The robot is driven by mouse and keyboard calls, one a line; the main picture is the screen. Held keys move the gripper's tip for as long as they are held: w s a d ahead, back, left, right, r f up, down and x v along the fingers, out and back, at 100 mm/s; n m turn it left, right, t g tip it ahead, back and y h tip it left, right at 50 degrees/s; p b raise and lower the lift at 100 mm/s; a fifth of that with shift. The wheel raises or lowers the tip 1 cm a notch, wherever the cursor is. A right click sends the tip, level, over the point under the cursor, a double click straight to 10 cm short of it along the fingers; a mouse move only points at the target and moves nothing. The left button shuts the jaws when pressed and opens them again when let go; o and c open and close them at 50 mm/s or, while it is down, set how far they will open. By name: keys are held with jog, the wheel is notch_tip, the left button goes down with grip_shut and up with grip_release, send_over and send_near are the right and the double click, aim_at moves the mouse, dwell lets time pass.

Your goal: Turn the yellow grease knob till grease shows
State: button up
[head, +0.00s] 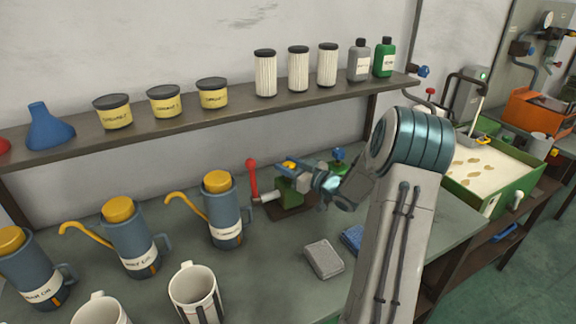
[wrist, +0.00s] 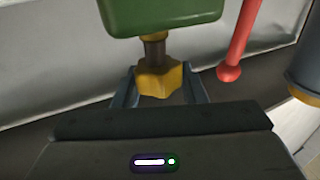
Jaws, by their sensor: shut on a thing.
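The yellow grease knob (wrist: 158,80) is a lobed knob on a short dark stem, joined to a green block (wrist: 160,14). In the wrist view my gripper (wrist: 158,92) has one finger on each side of the knob and is shut on it. In the head view the green block (head: 288,194) stands on the bench near the wall, with the yellow knob (head: 289,164) at its top. My gripper reaches it from the right. A red-handled lever (head: 252,176) rises at the block's left; it also shows in the wrist view (wrist: 237,58). I see no grease in either view.
Blue oil cans (head: 222,216) with yellow lids and white mugs (head: 195,292) stand left and in front. A grey block (head: 323,259) and blue cloth (head: 353,238) lie nearer. A shelf (head: 160,132) with tubs, filters and bottles runs above. A green tray (head: 478,196) is at right.

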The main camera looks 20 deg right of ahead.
jog(key=n+g+y+p, duration=0.1)
jog(key=n+g+y, duration=0.1)
jog(key=n+y, duration=0.1)
jog(key=shift+d+g+y, duration=0.1)
jog(key=shift+g+y, duration=0.3)
jog(key=shift+y, duration=0.3)
jog(key=shift+n+g+y, duration=1.6)
jog(key=shift+n+g, duration=0.1)
jog(key=shift+g, duration=0.1)
jog(key=shift+r, duration=0.1)
jog(key=o, duration=1)
jog(key=shift+c, duration=0.2)
jog(key=b+v, duration=0.2)
jog(key=v, duration=1.1)
jog(key=shift+d, duration=0.4)
